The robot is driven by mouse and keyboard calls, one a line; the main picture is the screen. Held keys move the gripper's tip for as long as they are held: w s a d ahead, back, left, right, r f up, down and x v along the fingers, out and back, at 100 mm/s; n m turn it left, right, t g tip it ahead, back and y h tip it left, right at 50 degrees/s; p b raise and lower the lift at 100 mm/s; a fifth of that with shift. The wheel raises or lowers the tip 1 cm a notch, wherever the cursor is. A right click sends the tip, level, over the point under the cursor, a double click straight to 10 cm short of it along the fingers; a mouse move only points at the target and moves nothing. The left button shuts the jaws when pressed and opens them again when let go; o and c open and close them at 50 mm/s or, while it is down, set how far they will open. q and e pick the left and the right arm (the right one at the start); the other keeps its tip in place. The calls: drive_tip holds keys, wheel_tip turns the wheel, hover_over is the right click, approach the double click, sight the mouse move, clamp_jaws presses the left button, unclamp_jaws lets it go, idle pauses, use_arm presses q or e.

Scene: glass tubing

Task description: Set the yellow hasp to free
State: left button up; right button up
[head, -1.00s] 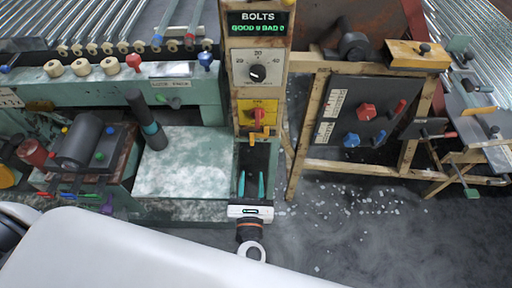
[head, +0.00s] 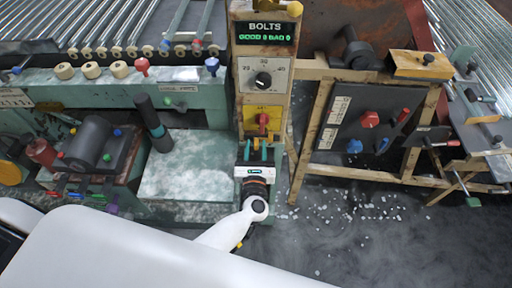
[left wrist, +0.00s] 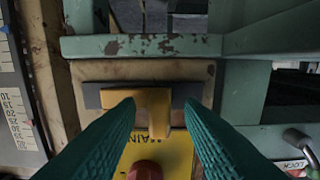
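The yellow hasp (left wrist: 152,100) shows in the left wrist view as a short T-shaped piece in front of a dark bar. Beside it is a yellow plate (left wrist: 170,155), partly lettered "MAIN", with a red knob (left wrist: 145,170). In the head view this yellow plate (head: 250,112) and red knob (head: 263,119) are on the wooden post; the hasp is hidden or too small to tell there. My left gripper (head: 259,143) is open at the plate's lower edge. Its two teal fingers (left wrist: 160,106) stand on either side of the hasp; I cannot tell whether either touches it. My right gripper is out of view.
Above the plate are a dial (head: 263,80) and a lit "BOLTS" display (head: 265,33). A green bench (head: 185,170) stands to the left. A dark panel (head: 362,120) with red and blue knobs stands to the right, above speckled floor.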

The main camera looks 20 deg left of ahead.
use_arm(q)
clamp_jaws()
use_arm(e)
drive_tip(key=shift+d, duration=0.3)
use_arm(q)
drive_tip(key=shift+s+a+b, duration=0.15)
drive_tip(key=shift+s+a, duration=0.05)
drive_tip(key=shift+a, duration=0.5)
drive_tip(key=shift+s+a+b, duration=0.15)
drive_tip(key=shift+s+a, duration=0.05)
drive_tip(key=shift+a, duration=0.45)
unclamp_jaws()
drive_tip(key=shift+a, duration=0.1)
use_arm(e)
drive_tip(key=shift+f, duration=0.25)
use_arm(q)
drive_tip(key=shift+s+d, duration=0.25)
drive_tip(key=shift+s, duration=0.2)
drive_tip(key=b+v, duration=0.2)
drive_tip(key=v, duration=0.9)
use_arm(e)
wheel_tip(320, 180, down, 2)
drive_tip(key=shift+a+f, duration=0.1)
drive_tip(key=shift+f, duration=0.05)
